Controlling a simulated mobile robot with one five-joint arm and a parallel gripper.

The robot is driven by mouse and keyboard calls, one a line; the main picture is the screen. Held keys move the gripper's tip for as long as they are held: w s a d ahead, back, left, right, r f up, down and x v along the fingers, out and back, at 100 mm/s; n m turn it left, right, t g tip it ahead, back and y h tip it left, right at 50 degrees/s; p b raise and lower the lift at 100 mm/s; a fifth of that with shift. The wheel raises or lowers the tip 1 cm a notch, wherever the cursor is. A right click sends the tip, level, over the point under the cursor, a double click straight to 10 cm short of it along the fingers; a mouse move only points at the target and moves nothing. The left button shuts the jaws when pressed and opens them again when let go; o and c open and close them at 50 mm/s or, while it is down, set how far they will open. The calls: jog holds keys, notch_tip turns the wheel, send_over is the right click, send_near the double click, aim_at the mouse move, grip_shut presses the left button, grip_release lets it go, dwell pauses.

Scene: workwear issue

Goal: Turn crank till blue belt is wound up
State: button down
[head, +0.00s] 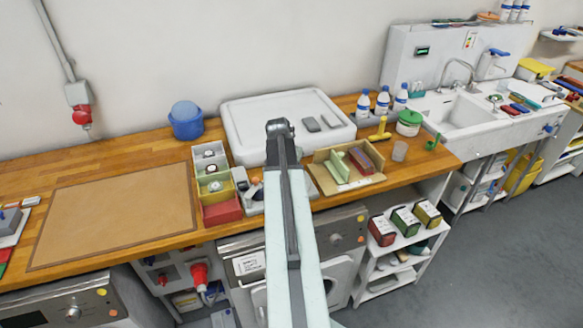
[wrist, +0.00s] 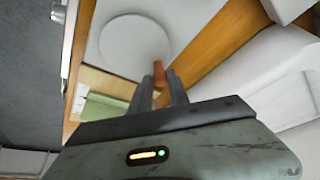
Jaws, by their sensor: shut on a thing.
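My gripper (wrist: 165,78) shows in the wrist view, its two dark fingers shut on a reddish-brown handle (wrist: 172,82). The handle appears to be the crank's grip. It stands near the edge of a pale round disc (wrist: 133,48), which may be part of the crank; I cannot tell how they join. In the head view my arm reaches over the worktop and hides my gripper and whatever it holds. I cannot make out a blue belt in either view.
On the wooden worktop (head: 70,175) are a brown mat (head: 112,218), small bins (head: 212,178), a white tray (head: 245,118), a cardboard box (head: 322,172) and a blue bucket (head: 186,126). A sink (head: 462,115) stands at the right.

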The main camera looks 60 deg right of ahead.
jog(key=n, duration=0.1)
jog(key=n+t, duration=0.1)
jog(key=a+n, duration=0.1)
jog(key=shift+w+n, duration=0.25)
jog(key=shift+n, duration=0.15)
jog(key=n, duration=0.1)
jog(key=a+n+t+y, duration=0.1)
jog(key=n, duration=0.1)
jog(key=shift+a+n+t, duration=0.15)
jog(key=shift+n+t, duration=0.15)
jog(key=n, duration=0.1)
jog(key=a+n+y, duration=0.1)
jog(key=n, duration=0.1)
jog(key=shift+s+n+t+y, duration=0.15)
jog(key=shift+n+t+y, duration=0.15)
jog(key=shift+t, duration=0.1)
jog(key=shift+s+a+n+y, duration=0.2)
jog(key=shift+a+n+y, duration=0.15)
jog(key=shift+n, duration=0.6)
jog(key=shift+s+a+n+y, duration=0.15)
jog(key=shift+a+n+y, duration=0.15)
jog(key=shift+n, duration=0.65)
jog(key=c, duration=1.3)
grip_release()
jog(key=shift+o, duration=0.2)
jog(key=shift+r, duration=0.1)
